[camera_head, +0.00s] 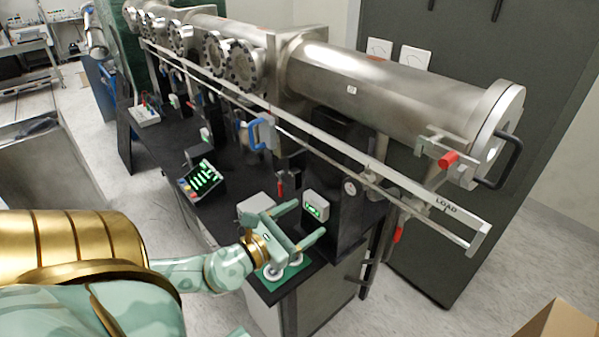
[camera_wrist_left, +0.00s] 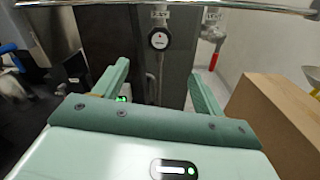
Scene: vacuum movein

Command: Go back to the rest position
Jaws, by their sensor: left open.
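My left gripper (camera_head: 305,222) is green with gold at the wrist, and its two fingers stand apart with nothing between them. It hangs above the front end of the dark bench, over a green mat (camera_head: 293,275) with pale round pieces on it. In the left wrist view the open fingers (camera_wrist_left: 160,85) point toward a dark panel (camera_wrist_left: 165,65) with a round gauge (camera_wrist_left: 158,39). A small box with a lit green display (camera_head: 316,205) stands just beyond the fingertips. My right gripper shows in neither view.
A long steel vacuum tube (camera_head: 385,85) runs along the bench, with a rail marked LOAD (camera_head: 447,207) jutting out at the right. A red handle (camera_head: 448,160) sits on its end fitting. A cardboard box (camera_head: 560,322) stands at the lower right. Floor (camera_head: 490,285) is clear between them.

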